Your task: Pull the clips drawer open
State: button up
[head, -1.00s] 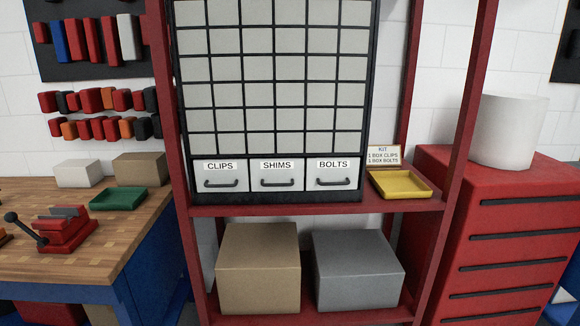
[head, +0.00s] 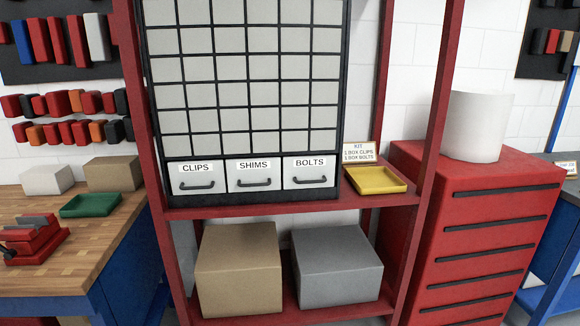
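The clips drawer (head: 197,178) is a light grey front with a dark bar handle and a white CLIPS label. It is the leftmost of three labelled drawers at the bottom of a dark-framed drawer cabinet, and it looks shut. The shims drawer (head: 254,176) is beside it in the middle and the bolts drawer (head: 310,174) is at the right; both look shut. My gripper is not in the head view.
The cabinet stands on a red shelf rack (head: 265,208). A yellow tray (head: 378,181) and a kit card (head: 359,152) sit right of it. Below are a tan box (head: 238,272) and a grey box (head: 338,270). A wooden workbench (head: 75,245) is left, a red chest (head: 470,240) right.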

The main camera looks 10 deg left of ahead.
aim_at(204, 176)
jog(key=i+j+u, duration=0.55)
jog(key=i+j, duration=0.15)
jog(key=i, duration=0.1)
